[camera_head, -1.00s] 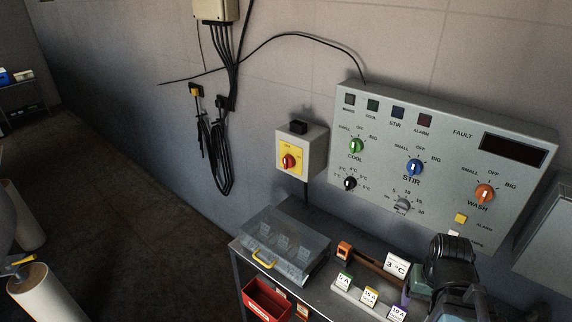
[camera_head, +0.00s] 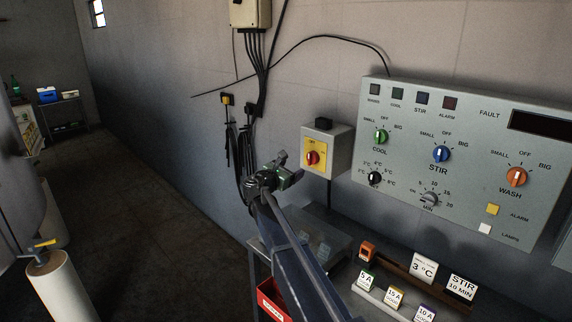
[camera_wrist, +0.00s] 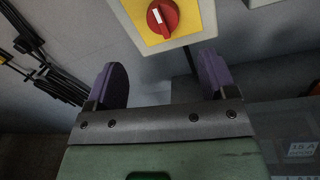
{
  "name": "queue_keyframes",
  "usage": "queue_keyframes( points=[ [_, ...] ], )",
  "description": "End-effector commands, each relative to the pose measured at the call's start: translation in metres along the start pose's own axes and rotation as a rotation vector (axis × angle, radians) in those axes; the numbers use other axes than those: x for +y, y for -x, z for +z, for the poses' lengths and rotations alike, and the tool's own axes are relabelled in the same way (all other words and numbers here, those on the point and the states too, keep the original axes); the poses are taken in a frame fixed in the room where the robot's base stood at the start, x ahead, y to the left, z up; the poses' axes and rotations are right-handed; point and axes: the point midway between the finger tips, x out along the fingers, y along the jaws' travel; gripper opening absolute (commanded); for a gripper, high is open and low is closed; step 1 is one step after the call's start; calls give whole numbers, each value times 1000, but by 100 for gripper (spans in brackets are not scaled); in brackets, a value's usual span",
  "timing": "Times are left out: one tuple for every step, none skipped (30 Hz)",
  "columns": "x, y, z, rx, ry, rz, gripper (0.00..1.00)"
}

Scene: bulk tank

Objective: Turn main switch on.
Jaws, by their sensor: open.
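The main switch is a red rotary knob (camera_head: 312,158) on a yellow plate (camera_head: 321,145), on the front of a grey wall box (camera_head: 342,150). In the wrist view the red knob (camera_wrist: 162,17) shows at the top, beyond the fingers, with a white mark on its left part. My gripper (camera_head: 283,160) is just left of and slightly below the switch box in the head view. In the wrist view the two purple fingers of my gripper (camera_wrist: 162,82) stand wide apart with nothing between them. The knob is apart from the fingers.
A grey control panel (camera_head: 465,165) with coloured knobs is right of the switch. Black cables (camera_head: 245,150) hang on the wall to the left. Below are a bench with a clear-lidded box (camera_head: 325,245), labelled fuses (camera_head: 395,297) and a red bin (camera_head: 272,300).

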Motion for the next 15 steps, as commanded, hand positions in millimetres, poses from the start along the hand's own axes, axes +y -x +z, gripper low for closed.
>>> queue_keyframes(
  points=[
    [0,0,0,1,5,-1,78],
    [0,0,0,1,5,-1,78],
    [0,-2,0,1,4,-2,78],
    [0,-4,0,1,3,-2,78],
    [0,-7,0,1,3,-3,78],
    [0,-13,0,1,2,-3,78],
    [0,-18,0,1,2,-4,78],
    [0,-24,0,1,2,-4,78],
    [0,-33,-1,2,1,-5,78],
    [0,-40,-1,2,1,-5,78],
    [0,-48,-1,2,1,-5,78],
    [0,-58,-1,2,1,-6,78],
    [0,-65,-1,2,0,-6,78],
    [0,-72,-1,2,0,-6,78],
    [0,-81,-1,2,0,-5,78]
  ],
)
